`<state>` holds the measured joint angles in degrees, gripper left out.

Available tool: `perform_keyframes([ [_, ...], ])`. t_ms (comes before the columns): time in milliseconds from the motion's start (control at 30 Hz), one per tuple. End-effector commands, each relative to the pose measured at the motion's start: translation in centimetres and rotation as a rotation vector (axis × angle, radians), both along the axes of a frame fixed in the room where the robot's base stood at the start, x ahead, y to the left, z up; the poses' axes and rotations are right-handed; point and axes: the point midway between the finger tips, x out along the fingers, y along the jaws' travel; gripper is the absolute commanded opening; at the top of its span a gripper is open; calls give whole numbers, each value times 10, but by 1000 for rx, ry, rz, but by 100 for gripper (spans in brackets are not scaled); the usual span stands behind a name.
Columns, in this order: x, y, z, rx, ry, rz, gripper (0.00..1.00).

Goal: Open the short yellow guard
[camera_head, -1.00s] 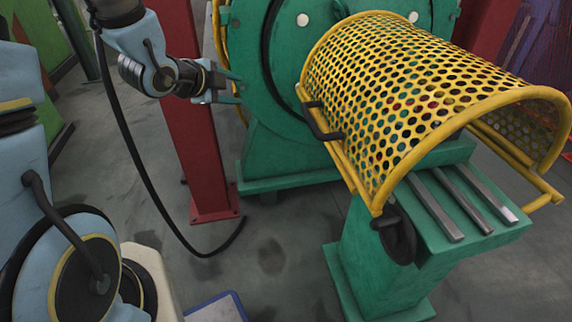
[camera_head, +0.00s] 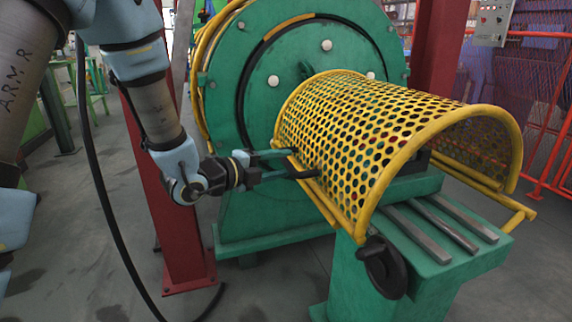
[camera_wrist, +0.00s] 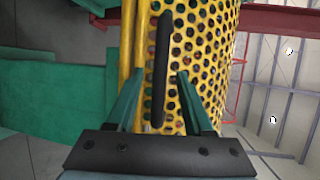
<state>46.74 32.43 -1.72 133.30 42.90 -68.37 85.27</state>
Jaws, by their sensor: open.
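The short yellow guard (camera_head: 385,140) is a perforated half-cylinder with a tubular rim. It sits closed like an arch over the green machine bed. Its black handle (camera_head: 305,173) is on the near left side, and it also shows in the wrist view (camera_wrist: 163,65) as an upright dark bar. My gripper (camera_head: 283,164) is at the guard's left side, level with the handle. In the wrist view my gripper (camera_wrist: 156,85) has its green fingers apart, with the handle between them or just ahead. I cannot tell whether either finger touches it.
A big green disc housing (camera_head: 240,75) stands behind the guard. A red post (camera_head: 175,240) rises close to my arm on the left. The green pedestal (camera_head: 370,265) carries metal bars (camera_head: 447,220) in front, with a black round part (camera_head: 383,268) on its side.

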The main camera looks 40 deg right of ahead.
Motion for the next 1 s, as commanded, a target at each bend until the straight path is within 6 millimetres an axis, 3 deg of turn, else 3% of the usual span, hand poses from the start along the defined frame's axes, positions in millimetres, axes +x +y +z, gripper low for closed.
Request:
perform_keyframes([
  [200, 1, -20, -4, 1, 0, 0, 52],
  [533, 1, -23, -4, 1, 1, 1, 52],
  [1000, 1, -23, -4, 1, 1, 1, 0],
])
